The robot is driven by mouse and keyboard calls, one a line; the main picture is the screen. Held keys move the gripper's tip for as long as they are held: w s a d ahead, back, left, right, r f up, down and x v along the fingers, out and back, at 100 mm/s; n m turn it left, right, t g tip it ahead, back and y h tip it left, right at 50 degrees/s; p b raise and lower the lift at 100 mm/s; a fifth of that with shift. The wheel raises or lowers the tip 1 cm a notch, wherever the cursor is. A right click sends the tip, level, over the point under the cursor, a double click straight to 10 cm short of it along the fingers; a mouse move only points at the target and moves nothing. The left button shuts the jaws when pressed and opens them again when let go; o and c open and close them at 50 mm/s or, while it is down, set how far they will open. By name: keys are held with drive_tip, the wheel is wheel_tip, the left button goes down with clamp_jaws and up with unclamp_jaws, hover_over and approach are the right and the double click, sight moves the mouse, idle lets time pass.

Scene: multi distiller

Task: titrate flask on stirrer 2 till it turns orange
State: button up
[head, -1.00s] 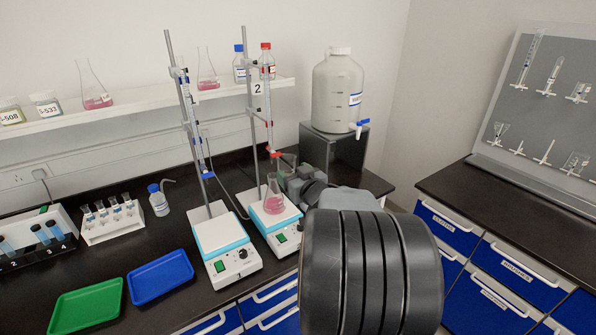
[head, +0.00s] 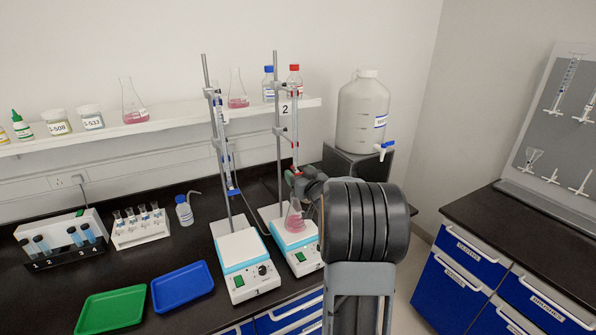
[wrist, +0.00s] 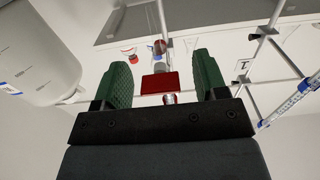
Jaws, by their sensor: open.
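The flask (head: 295,221) with pink liquid stands upright on stirrer 2 (head: 307,263) in the head view. Above it hangs the burette (head: 295,125), clamped to the stand marked 2, with a red stopcock (head: 292,173). My gripper (wrist: 163,72) is open, with green fingers, and the stopcock's red handle (wrist: 160,83) shows between them in the wrist view. I cannot tell whether the fingers touch it. In the head view my gripper is by the stopcock, partly hidden by my arm.
Stirrer 1 (head: 247,277) with a blue-tap burette stands close to the left. A large white carboy (head: 363,115) stands on a dark block behind my arm. Blue (head: 182,286) and green trays, tube racks and a small bottle occupy the bench's left side.

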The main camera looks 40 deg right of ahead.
drive_tip(key=shift+w+d, duration=0.1)
drive_tip(key=shift+w, duration=0.65)
drive_tip(key=shift+c, duration=0.3)
drive_tip(key=c, duration=0.9)
drive_tip(key=shift+r+m+p, duration=0.2)
drive_tip(key=shift+m+p, duration=0.6)
drive_tip(key=shift+p, duration=0.2)
drive_tip(key=shift+f+m+p, duration=0.2)
drive_tip(key=shift+m+p, duration=0.2)
drive_tip(key=shift+m, duration=0.5)
